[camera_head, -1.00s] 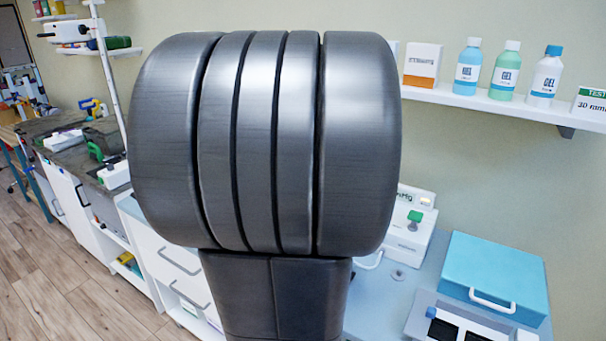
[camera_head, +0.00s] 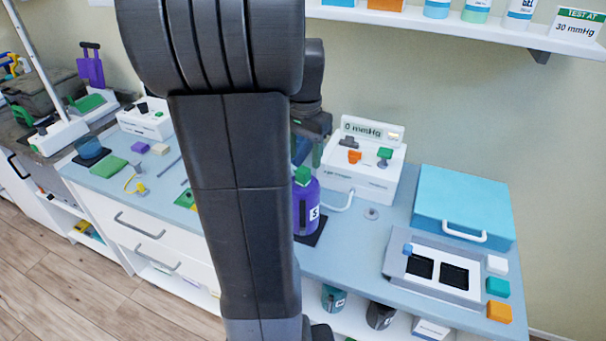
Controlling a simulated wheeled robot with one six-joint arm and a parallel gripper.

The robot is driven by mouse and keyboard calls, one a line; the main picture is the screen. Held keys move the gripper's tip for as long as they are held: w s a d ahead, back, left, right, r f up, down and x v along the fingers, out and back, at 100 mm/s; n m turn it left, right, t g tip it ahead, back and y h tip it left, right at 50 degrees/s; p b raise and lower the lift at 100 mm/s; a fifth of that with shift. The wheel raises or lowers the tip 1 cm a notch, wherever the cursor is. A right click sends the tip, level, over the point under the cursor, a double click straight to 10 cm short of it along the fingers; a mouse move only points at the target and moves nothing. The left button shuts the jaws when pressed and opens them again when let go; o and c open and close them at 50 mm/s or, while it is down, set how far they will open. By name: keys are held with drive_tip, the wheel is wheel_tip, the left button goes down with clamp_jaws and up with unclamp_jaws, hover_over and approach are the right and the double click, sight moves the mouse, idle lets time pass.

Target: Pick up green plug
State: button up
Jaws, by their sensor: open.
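A small green piece (camera_head: 385,154), which looks like the green plug, stands on top of the white gauge box (camera_head: 365,180) reading 0 mmHg. Another green piece (camera_head: 303,176) caps the purple bottle (camera_head: 308,208) to its left; I cannot be sure which is the plug. My gripper (camera_head: 310,152) is partly hidden behind my arm. It is open, apart from the piece on the gauge box and to its left, close above the bottle's green cap. Whether it touches the cap is unclear.
An orange piece (camera_head: 354,156) stands beside the green one on the gauge box. A blue case (camera_head: 465,205) and a grey tray (camera_head: 438,270) lie to the right. A wall shelf (camera_head: 470,22) with bottles hangs above. My arm hides the middle of the blue counter (camera_head: 350,258).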

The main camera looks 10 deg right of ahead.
sight(303, 169)
drive_tip(key=f, duration=0.5)
drive_tip(key=shift+s+a+p, duration=0.2)
drive_tip(key=shift+s+p, duration=0.1)
drive_tip(key=shift+p, duration=0.05)
drive_tip(key=shift+c, duration=0.4)
drive_tip(key=c, duration=0.8)
